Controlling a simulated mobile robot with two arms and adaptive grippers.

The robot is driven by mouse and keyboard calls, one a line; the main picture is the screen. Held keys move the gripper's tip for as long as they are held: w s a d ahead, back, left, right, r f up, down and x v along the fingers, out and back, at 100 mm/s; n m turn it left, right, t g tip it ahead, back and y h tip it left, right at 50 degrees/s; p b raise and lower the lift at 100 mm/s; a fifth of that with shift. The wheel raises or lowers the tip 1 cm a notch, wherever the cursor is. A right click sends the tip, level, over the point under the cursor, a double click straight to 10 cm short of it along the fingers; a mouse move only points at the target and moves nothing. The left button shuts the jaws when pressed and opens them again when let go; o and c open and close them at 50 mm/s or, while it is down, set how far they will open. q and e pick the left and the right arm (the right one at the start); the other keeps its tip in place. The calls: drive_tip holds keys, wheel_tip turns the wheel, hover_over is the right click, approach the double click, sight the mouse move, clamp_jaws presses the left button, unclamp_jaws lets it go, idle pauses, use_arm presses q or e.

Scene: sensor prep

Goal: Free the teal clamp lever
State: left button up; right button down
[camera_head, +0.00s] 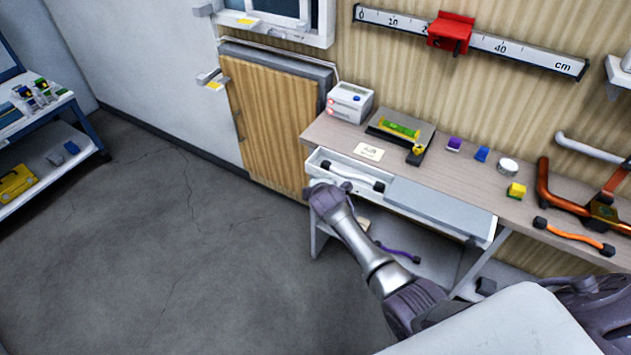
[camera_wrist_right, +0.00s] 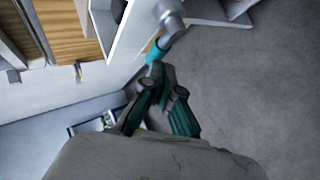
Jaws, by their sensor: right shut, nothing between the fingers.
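In the right wrist view, a small teal part (camera_wrist_right: 155,52), which looks like the clamp lever, sits at the end of a grey metal cylinder (camera_wrist_right: 169,15). My right gripper (camera_wrist_right: 164,78) has dark teal fingers, shut with nothing between them. Its tips are just below the teal part in the picture; I cannot tell whether they touch it. In the head view, my right gripper (camera_head: 324,194) is at the left front of the open drawer (camera_head: 440,207). No teal lever can be made out there. My left gripper is in neither view.
The drawer under the workbench (camera_head: 480,187) holds a white handle (camera_head: 352,177). A wooden panel (camera_head: 275,120) stands left of it. On the bench are a white device (camera_head: 350,103), small blocks and an orange handle (camera_head: 574,238). The floor (camera_head: 190,240) to the left is clear.

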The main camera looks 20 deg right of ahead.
use_arm(q)
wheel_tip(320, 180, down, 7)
drive_tip(key=b, duration=0.6)
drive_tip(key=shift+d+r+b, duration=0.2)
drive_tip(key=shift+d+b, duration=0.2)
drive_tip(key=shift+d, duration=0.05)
use_arm(e)
drive_tip(key=f+n+g+h, duration=0.1)
drive_tip(key=g+h, duration=0.1)
drive_tip(key=f+n+g+h, duration=0.1)
drive_tip(key=g+h, duration=0.1)
drive_tip(key=g, duration=0.1)
drive_tip(key=d+f+n+g+h, duration=0.1)
drive_tip(key=g, duration=0.1)
drive_tip(key=shift+s+n+g+h, duration=0.25)
drive_tip(key=shift+n+g+h, duration=0.05)
drive_tip(key=shift+g+h, duration=0.1)
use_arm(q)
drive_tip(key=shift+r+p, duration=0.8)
use_arm(e)
drive_tip(key=shift+r, duration=0.8)
drive_tip(key=shift+a, duration=0.1)
